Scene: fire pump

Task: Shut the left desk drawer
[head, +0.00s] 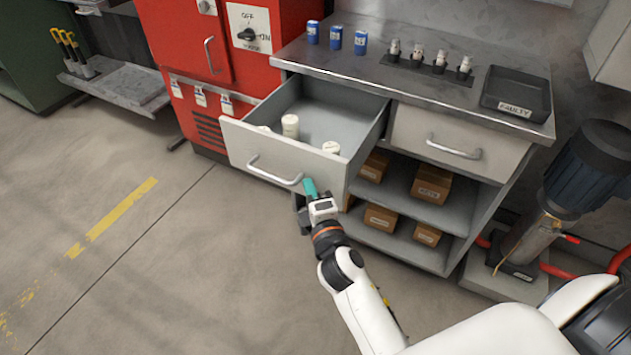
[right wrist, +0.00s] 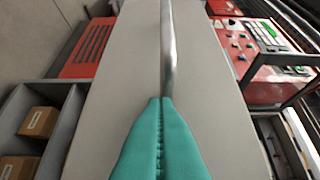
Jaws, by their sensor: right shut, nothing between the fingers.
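The left desk drawer (head: 285,156) is pulled open below the metal desk top, with white cylindrical items (head: 290,126) inside. Its bar handle (head: 274,172) is on the front panel. My right gripper (head: 311,189) is at the right end of this handle, in front of the drawer face. In the right wrist view its teal fingers (right wrist: 160,105) are shut together and empty, their tips at the near end of the metal handle (right wrist: 168,50) over the pale drawer front (right wrist: 110,90). I cannot tell whether they touch. My left gripper is not in view.
The right drawer (head: 460,140) is closed. Cardboard boxes (head: 430,187) sit on shelves below. Blue cans (head: 336,38), small parts in a rack and a black "FAULTY" tray (head: 516,95) stand on the desk. A red cabinet (head: 180,50) stands left, a pump (head: 560,190) right. Floor at left is clear.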

